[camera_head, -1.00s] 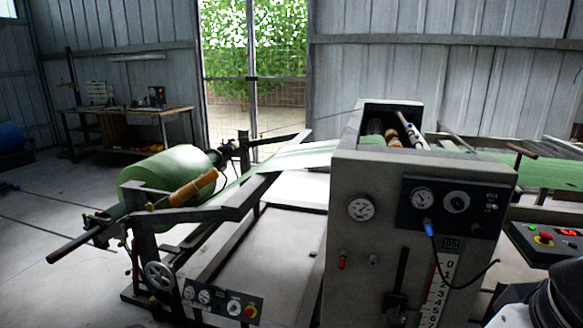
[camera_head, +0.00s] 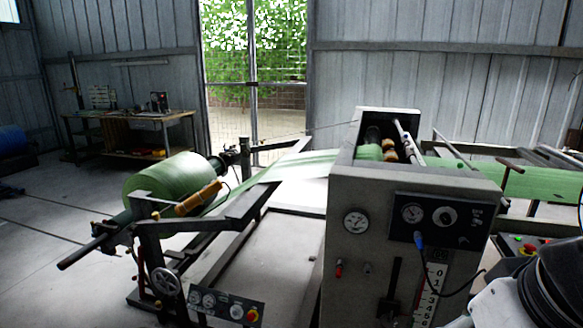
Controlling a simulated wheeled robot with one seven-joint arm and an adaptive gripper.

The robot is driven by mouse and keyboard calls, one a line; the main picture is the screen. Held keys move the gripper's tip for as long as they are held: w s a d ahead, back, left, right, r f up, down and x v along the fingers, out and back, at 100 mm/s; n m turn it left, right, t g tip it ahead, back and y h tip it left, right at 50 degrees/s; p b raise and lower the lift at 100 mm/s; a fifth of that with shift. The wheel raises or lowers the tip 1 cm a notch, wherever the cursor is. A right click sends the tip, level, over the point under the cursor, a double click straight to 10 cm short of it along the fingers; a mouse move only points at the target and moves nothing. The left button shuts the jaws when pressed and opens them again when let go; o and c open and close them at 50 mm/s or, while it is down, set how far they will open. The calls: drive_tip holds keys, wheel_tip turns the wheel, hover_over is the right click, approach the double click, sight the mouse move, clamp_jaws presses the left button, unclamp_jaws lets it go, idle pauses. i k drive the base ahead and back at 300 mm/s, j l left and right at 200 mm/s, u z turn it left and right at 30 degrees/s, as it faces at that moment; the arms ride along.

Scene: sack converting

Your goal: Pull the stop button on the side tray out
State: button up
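The side tray (camera_head: 507,249) stands at the right, beyond the grey machine housing. Its top carries a red stop button (camera_head: 530,248) with some yellow around it, and a small green button (camera_head: 518,238). My own black and white arm covers the right and near part of this tray. The stop button is small here, and I cannot tell whether it is pressed in or out. My gripper is not in view; only arm links show at the lower right.
The grey machine housing (camera_head: 345,270) with gauges and a blue-plugged cable (camera_head: 420,240) stands left of the tray. A green roll (camera_head: 170,182) sits on a stand at the left, with another red and yellow button (camera_head: 252,314) below. Open floor lies at the far left.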

sight(530, 248)
drive_tip(key=z, duration=1.2)
